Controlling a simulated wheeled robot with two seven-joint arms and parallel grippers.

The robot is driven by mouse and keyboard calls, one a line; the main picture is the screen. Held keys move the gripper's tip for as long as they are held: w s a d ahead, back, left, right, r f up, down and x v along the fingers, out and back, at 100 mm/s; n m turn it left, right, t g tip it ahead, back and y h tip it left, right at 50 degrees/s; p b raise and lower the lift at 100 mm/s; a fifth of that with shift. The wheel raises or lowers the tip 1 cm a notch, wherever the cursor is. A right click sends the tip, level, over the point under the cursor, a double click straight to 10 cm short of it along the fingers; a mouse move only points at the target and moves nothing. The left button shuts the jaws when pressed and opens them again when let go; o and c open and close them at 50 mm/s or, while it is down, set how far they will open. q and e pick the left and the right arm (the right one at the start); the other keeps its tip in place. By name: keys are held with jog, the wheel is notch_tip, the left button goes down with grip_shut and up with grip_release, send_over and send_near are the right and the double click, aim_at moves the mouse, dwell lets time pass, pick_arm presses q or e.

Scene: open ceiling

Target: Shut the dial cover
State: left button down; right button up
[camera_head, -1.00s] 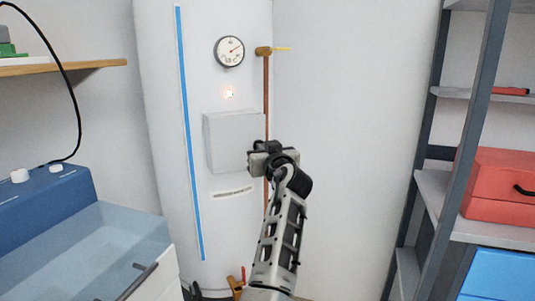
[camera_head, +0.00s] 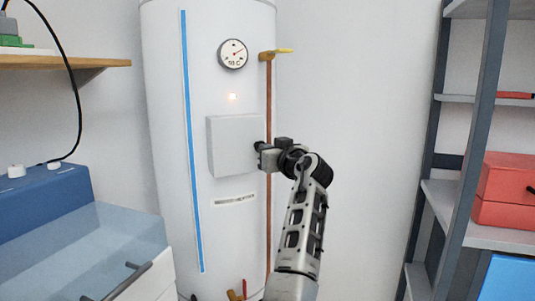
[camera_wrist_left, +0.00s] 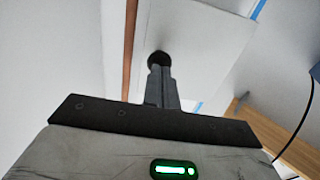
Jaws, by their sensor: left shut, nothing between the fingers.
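The dial cover, a pale grey square panel (camera_head: 232,145), sits on the front of the white tank below the round dial (camera_head: 233,54). It looks nearly flat to the tank; I cannot tell whether it is fully shut. My left gripper (camera_head: 260,147) is shut and empty, its dark fingertips at the cover's right edge. In the left wrist view the shut fingers (camera_wrist_left: 158,62) point at the pale cover face (camera_wrist_left: 205,38) and overlap its edge; contact is unclear. My right gripper is in neither current view.
Bare wall lies between pipe and shelf.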

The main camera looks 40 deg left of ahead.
pick_arm(q)
jog(key=b+v, duration=0.1)
jog(key=v, duration=1.2)
jog(key=shift+b, duration=0.35)
pick_arm(e)
jog(key=shift+s+f, duration=0.25)
jog(key=shift+f, duration=0.05)
pick_arm(q)
jog(key=shift+s+d+f, duration=0.1)
jog(key=shift+d+f, duration=0.05)
